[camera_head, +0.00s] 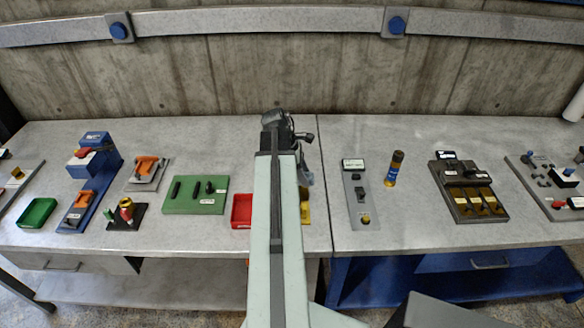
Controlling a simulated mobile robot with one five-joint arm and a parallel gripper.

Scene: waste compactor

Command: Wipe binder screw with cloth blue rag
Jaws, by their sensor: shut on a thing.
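My arm reaches away from me over the middle of the bench, and my gripper (303,162) is at its far end, mostly hidden behind the arm. A small grey-blue piece, which looks like the blue rag (307,179), shows just below and right of the arm's dark end. My gripper is shut on it, though the fingertips are hard to see. I cannot make out which of the small parts on the bench is the binder screw. A yellow part (305,212) sits partly hidden beside my arm.
A red tray (241,211) and a green board with black parts (195,195) lie left of my arm. A green tray (37,212) is far left. The bench behind is mostly clear.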

